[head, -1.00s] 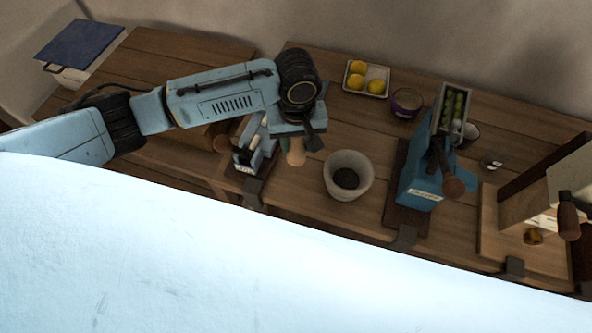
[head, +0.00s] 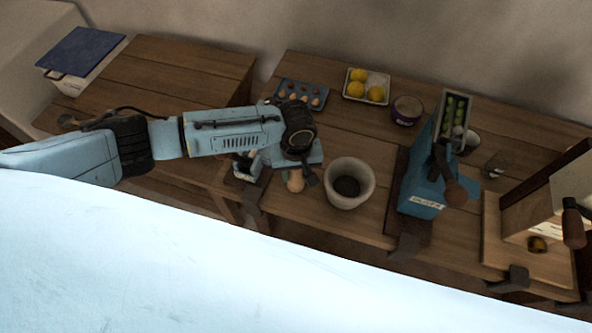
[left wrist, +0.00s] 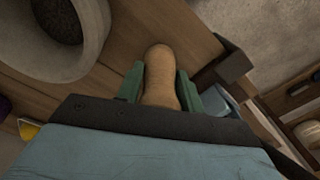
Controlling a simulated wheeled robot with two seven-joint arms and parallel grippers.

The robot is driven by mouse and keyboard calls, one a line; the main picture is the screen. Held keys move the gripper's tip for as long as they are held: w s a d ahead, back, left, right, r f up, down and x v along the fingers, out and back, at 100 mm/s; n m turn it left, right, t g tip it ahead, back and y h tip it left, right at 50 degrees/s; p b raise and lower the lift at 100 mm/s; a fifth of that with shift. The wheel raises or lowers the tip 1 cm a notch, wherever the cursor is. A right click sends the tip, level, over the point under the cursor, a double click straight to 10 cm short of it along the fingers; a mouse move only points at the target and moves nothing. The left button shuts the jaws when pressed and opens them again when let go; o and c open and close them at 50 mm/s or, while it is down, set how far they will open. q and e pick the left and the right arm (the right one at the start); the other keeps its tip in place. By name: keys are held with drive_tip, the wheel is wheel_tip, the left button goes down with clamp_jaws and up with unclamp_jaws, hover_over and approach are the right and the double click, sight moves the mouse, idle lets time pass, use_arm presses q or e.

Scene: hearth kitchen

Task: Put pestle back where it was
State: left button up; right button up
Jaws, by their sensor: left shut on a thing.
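The pestle (left wrist: 158,78) is a light wooden rod with a rounded end. In the left wrist view it sits between the green fingers of my left gripper (left wrist: 160,88), which is shut on it. In the head view the pestle (head: 295,181) hangs below my left gripper (head: 296,168), over the front part of the table. The pale mortar (head: 349,184) with dark contents stands upright just right of the pestle, apart from it. The mortar also shows at the upper left of the left wrist view (left wrist: 92,55). My right gripper is not in view.
A blue press (head: 425,180) stands right of the mortar. Behind are a tray of yellow fruit (head: 347,93), a purple bowl (head: 404,116) and a blue tray (head: 289,88) of small round things. A blue-and-white device (head: 243,172) is partly hidden left of my gripper.

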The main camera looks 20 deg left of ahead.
use_arm(q)
drive_tip(key=shift+f, duration=0.15)
drive_tip(key=o, duration=1.3)
wheel_tip(320, 180, up, 12)
drive_tip(key=shift+r+p, duration=0.2)
drive_tip(key=shift+p, duration=0.35)
